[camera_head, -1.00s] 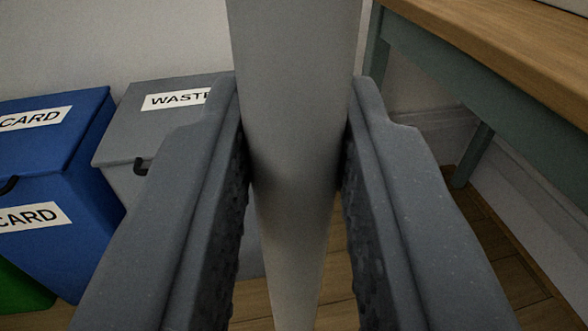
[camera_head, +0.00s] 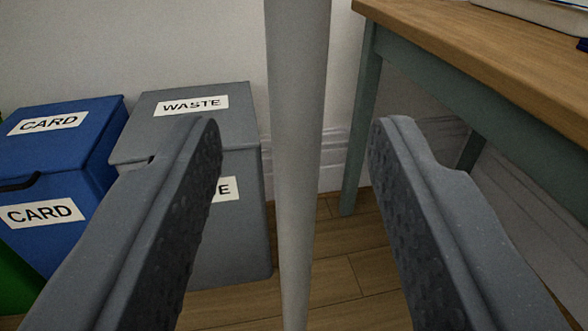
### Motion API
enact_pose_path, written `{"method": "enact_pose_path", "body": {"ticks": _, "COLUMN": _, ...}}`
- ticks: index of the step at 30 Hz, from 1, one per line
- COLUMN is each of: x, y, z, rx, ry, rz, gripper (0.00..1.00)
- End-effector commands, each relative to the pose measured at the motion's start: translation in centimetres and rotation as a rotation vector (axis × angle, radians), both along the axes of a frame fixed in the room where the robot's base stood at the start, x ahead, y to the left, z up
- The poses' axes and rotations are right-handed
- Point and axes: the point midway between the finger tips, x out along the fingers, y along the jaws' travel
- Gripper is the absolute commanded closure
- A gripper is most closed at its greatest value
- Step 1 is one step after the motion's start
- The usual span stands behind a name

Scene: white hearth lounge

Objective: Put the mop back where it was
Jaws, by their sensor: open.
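The mop shows only as a pale grey handle (camera_head: 297,130), standing close to upright in the middle of the view. Its top and its lower end are out of view. My gripper (camera_head: 295,135) is open, with one dark padded finger on each side of the handle and a clear gap to it on both sides. The handle appears to stand just beyond the fingertips, though the exact depth is hard to tell.
A grey WASTE bin (camera_head: 235,150) and a blue CARD bin (camera_head: 65,150) stand against the wall at left, with a green bin (camera_head: 15,275) at the edge. A wood-topped table (camera_head: 480,60) with green-grey legs is at right. Wooden floor (camera_head: 345,275) shows between.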

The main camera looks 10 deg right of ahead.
Motion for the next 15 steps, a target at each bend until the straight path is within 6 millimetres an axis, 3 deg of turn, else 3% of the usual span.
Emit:
{"method": "enact_pose_path", "body": {"ticks": 9, "x": -4.4, "y": 0.9, "z": 0.1, "rx": 0.001, "ry": 0.004, "rz": 0.001, "gripper": 0.59}}
{"method": "enact_pose_path", "body": {"ticks": 15, "x": -5.8, "y": 1.1, "z": 0.2, "rx": 0.0, "ry": -0.001, "rz": -0.001, "gripper": 0.59}}
